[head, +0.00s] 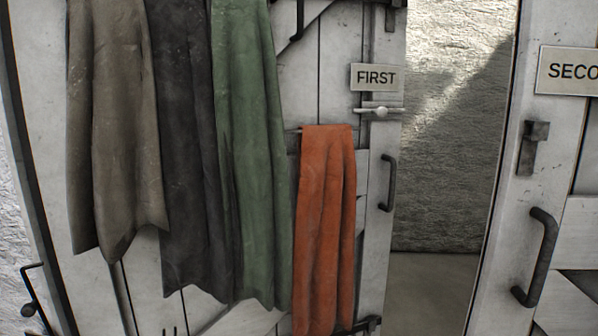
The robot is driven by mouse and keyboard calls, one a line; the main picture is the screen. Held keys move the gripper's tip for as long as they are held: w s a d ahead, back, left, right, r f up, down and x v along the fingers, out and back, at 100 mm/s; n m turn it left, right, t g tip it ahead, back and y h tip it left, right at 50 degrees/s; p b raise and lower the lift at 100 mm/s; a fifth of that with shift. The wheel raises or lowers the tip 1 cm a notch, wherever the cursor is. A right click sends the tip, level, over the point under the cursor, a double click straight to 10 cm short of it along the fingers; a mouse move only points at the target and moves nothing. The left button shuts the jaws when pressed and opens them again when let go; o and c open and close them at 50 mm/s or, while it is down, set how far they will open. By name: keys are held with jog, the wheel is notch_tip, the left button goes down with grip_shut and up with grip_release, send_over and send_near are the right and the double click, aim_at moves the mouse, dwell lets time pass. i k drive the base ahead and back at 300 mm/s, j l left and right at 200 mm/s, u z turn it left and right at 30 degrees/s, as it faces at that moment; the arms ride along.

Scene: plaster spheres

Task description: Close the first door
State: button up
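The first door (340,50) is white, with dark metal fittings and a sign (376,77) that reads FIRST. It stands ajar, with a gap to the right of its edge that shows a stone wall and floor behind. A dark pull handle (387,184) is near its right edge, below a light bolt or latch (381,110). Aprons or cloths in brown (112,120), dark grey (190,150) and green (250,150) hang over its left part. An orange cloth (325,220) hangs left of the handle. My gripper is not in view.
A second white door (500,270) stands at the right, with a partly cut-off sign (572,71), a dark handle (541,255) and a dark latch (533,147). The opening between the doors looks clear. A dark bracket (34,300) is at the lower left.

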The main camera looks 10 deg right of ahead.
aim_at(201, 169)
jog(key=i+z, duration=0.25)
jog(key=i, duration=0.3)
jog(key=i+j+z, duration=0.15)
jog(key=i+z, duration=0.15)
jog(key=i, duration=0.25)
jog(key=i+j, duration=0.25)
jog(key=i, duration=0.1)
